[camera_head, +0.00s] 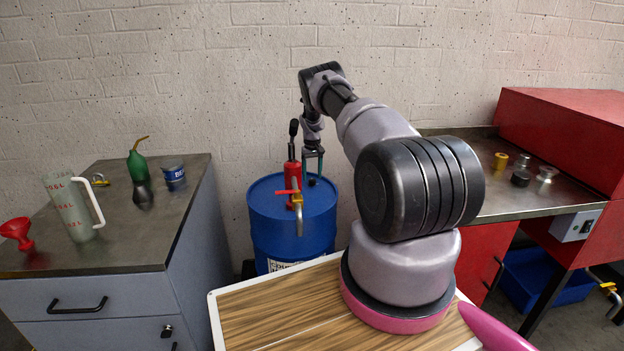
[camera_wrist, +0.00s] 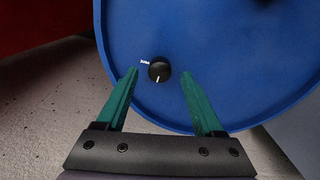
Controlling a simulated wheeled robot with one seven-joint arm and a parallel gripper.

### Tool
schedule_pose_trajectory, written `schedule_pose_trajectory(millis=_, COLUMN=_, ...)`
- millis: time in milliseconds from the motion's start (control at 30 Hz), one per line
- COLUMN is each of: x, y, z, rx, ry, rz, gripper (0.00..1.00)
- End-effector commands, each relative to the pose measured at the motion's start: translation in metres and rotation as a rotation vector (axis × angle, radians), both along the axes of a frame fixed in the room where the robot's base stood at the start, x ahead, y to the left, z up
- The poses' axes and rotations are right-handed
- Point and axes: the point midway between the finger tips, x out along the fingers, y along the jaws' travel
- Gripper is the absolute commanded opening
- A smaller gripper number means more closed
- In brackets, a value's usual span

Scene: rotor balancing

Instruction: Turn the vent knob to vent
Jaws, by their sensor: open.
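The vent knob (camera_wrist: 159,71) is a small black round knob with a white pointer line on the blue drum lid. A small white label (camera_wrist: 144,62) sits just to its upper left in the wrist view; the pointer is toward the bottom of that view, not at the label. The blue drum (camera_head: 276,222) stands between the two benches. My gripper (camera_wrist: 157,75) is open, its teal fingers on either side of the knob in the picture and apart from it. My gripper (camera_head: 313,180) also shows above the drum's right side in the head view, where the knob is hidden.
A red hand pump (camera_head: 292,172) with a metal spout (camera_head: 298,215) stands on the drum, left of my gripper. A left bench (camera_head: 120,240) holds a jug (camera_head: 72,208), green oiler (camera_head: 137,165) and red funnel (camera_head: 17,232). A right bench (camera_head: 510,195) holds small metal parts.

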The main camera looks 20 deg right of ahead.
Motion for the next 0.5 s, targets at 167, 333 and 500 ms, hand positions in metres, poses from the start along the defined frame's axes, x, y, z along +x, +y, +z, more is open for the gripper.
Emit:
schedule_pose_trajectory(millis=167, x=0.000, y=0.000, z=-0.018, rx=0.001, ry=0.000, rz=-0.001, gripper=0.69)
schedule_pose_trajectory(millis=333, x=0.000, y=0.000, z=-0.021, rx=0.001, ry=-0.001, rz=-0.001, gripper=0.69)
schedule_pose_trajectory(millis=500, x=0.000, y=0.000, z=-0.021, rx=0.001, ry=-0.001, rz=-0.001, gripper=0.69)
